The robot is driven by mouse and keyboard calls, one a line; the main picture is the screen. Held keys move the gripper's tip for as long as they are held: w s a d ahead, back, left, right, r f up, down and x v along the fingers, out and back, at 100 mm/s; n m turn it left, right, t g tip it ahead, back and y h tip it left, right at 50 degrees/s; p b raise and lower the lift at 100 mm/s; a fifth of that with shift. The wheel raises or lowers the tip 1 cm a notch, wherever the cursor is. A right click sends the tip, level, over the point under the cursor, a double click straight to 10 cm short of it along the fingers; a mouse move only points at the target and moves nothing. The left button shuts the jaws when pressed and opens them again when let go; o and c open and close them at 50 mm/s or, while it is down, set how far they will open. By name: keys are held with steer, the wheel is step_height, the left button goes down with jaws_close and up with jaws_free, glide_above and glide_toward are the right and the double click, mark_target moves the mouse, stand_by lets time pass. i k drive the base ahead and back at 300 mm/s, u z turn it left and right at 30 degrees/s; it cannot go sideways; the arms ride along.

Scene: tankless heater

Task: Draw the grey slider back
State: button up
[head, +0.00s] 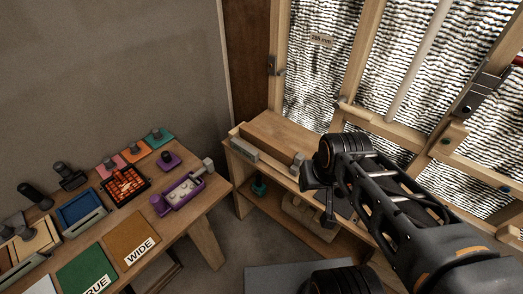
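Which grey part is the slider, I cannot tell. A grey metal bolt-like fitting (482,92) sits on the wooden wall frame at upper right. A grey block (244,150) lies along the left edge of the wooden bench. A small grey block (208,164) stands at the end of the purple fixture (180,194) on the left table. My gripper (326,214) hangs at the end of my black arm, over the bench's front side and apart from the bolt-like fitting. Its fingers are small, dark and partly hidden; nothing is clearly held.
The left table (215,195) carries coloured trays, an orange grid (124,184) and labelled mats. The wooden bench (277,130) has a lower shelf with a teal item (259,185). Foil-lined wall framing stands behind my arm. Grey floor shows between table and bench.

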mark_target(299, 158)
steer(key=z, duration=1.7)
steer(key=k, duration=0.8)
steer(key=u, duration=1.75)
steer(key=i, duration=0.5)
steer(key=z, duration=0.1)
steer(key=k, duration=0.5)
steer(key=z, duration=0.65)
steer(key=i, duration=0.6)
steer(key=u, duration=0.2)
